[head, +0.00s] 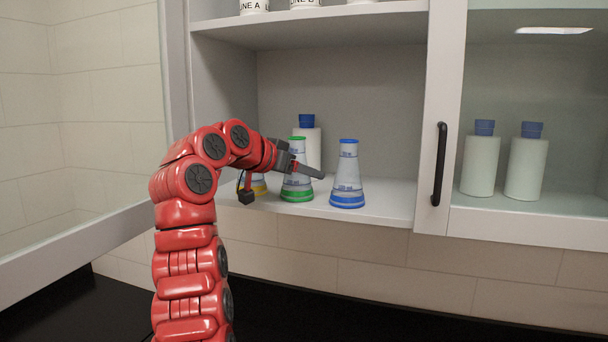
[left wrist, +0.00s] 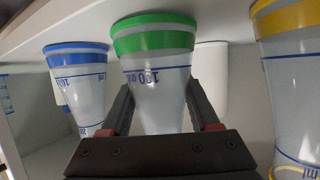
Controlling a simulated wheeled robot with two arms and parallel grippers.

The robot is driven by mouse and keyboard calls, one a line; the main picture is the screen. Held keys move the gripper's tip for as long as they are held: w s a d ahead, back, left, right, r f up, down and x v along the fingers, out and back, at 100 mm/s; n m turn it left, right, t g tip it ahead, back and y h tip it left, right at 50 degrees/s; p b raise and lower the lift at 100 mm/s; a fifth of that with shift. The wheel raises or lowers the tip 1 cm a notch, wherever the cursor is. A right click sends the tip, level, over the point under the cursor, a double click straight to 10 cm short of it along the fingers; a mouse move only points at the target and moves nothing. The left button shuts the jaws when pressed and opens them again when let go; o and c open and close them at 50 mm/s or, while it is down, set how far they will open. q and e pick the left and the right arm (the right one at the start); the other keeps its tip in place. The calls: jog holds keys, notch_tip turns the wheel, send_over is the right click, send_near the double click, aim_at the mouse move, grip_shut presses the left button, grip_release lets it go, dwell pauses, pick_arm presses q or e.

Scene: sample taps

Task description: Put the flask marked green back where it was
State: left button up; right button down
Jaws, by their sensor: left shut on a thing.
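The flask marked green (head: 297,193) is upright in the open cabinet, with a green base band and green rim. My left gripper (head: 308,169) is shut around its middle. In the left wrist view, which is upside down, the two fingers (left wrist: 160,112) press on either side of the green flask (left wrist: 155,75). Its base is at or just above the shelf (head: 390,200); I cannot tell if it touches. The blue-banded flask (head: 347,180) stands to its right. The yellow-banded flask (head: 259,187) is to its left, partly hidden by my gripper. My right gripper is not in view.
A white bottle with a blue cap (head: 307,121) stands behind the green flask. The upper shelf (head: 330,14) holds labelled containers. Two white bottles (head: 478,160) stand behind the glass door with a black handle (head: 439,164). The shelf right of the blue flask is clear.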

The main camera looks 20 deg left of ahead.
pick_arm(q)
jog(key=o, duration=1.4)
jog(key=shift+c, duration=0.2)
jog(key=shift+s, duration=0.1)
jog(key=v, duration=1.2)
